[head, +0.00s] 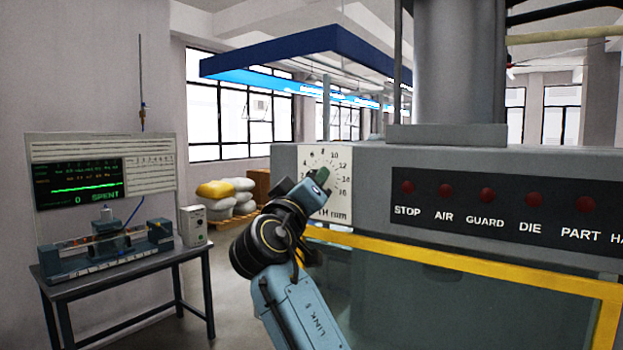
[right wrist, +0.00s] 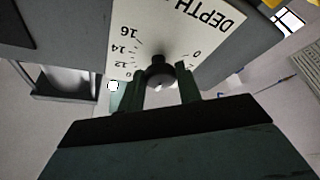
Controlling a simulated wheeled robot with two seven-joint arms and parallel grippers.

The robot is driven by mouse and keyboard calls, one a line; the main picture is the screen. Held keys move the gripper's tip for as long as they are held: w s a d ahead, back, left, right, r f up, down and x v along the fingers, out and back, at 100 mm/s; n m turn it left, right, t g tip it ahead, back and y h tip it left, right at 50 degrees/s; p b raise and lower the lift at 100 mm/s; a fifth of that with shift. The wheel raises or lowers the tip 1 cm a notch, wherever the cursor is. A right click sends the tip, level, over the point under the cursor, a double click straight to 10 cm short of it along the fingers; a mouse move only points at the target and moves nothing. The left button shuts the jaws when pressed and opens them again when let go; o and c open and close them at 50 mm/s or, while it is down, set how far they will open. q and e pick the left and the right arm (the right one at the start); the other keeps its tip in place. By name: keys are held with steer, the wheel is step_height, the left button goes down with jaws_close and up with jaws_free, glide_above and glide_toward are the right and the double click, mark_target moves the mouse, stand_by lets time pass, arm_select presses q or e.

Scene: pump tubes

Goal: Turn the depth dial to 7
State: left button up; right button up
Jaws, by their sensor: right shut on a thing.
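The depth dial's white plate (head: 316,208) is on the left end of the grey machine front in the head view, with numbers around it and "mm" lettering below. My right gripper (head: 318,180) reaches up to the dial and covers its middle. In the right wrist view the plate (right wrist: 185,30) appears upside down, with the dark round knob (right wrist: 160,73) between the two green fingers of my right gripper (right wrist: 165,88). The gripper is shut on the knob. The pointer and the number it marks are hidden or too small to read. My left gripper is not in view.
Red lamps (head: 487,195) labelled STOP, AIR, GUARD, DIE and PART line the machine's dark panel. A yellow frame (head: 450,260) runs below it. A test bench (head: 110,262) with a screen stands at the left. Floor between the bench and machine is free.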

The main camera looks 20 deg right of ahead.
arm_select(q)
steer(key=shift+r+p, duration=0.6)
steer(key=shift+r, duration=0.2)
arm_select(e)
steer(key=shift+n+y, duration=0.4)
steer(key=shift+n, duration=0.7)
steer(key=o, duration=1)
steer(key=shift+c, duration=0.2)
steer(key=shift+s, duration=0.1)
